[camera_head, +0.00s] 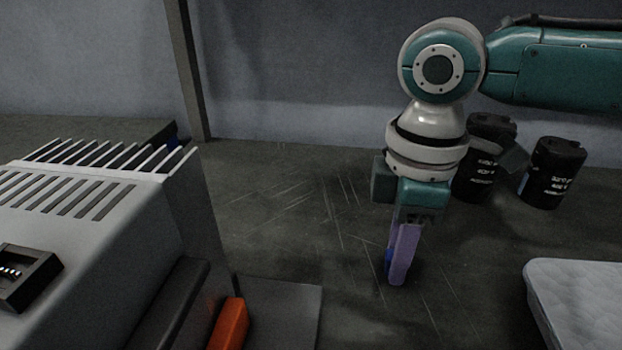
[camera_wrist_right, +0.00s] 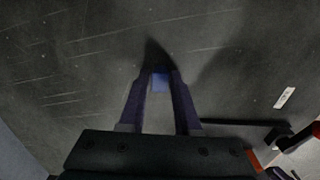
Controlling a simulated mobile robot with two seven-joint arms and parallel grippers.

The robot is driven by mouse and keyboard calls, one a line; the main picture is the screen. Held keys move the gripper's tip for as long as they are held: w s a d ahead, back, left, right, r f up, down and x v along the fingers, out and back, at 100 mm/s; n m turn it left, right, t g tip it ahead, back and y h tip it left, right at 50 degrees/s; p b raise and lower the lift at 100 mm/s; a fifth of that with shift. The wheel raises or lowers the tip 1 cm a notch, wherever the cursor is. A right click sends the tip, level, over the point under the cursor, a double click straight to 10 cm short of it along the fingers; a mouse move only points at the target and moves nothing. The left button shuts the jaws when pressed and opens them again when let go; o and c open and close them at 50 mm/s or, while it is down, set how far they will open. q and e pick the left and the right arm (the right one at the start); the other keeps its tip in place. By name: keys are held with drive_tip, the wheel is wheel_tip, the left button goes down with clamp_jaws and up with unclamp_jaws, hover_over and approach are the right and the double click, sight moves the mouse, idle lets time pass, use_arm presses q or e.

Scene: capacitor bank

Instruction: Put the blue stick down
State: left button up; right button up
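My right gripper (camera_head: 399,272) hangs pointing down over the dark scratched floor, right of centre in the head view. Its purple fingers are closed on the blue stick (camera_head: 388,259), which shows at their left side. In the right wrist view the blue stick (camera_wrist_right: 160,82) fills the gap between the two fingertips, and only its small end face shows. The fingers hide most of it. A dark shadow lies just past the fingertips. I cannot tell whether the stick touches the floor. My left gripper is not in view.
A grey finned cabinet (camera_head: 110,240) stands at the left, with an orange block (camera_head: 229,323) by its lower right side. Black canisters (camera_head: 553,172) stand behind my right arm. A pale padded slab (camera_head: 580,300) is at lower right. The floor around the gripper is clear.

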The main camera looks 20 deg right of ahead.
drive_tip(key=shift+o, duration=1.4)
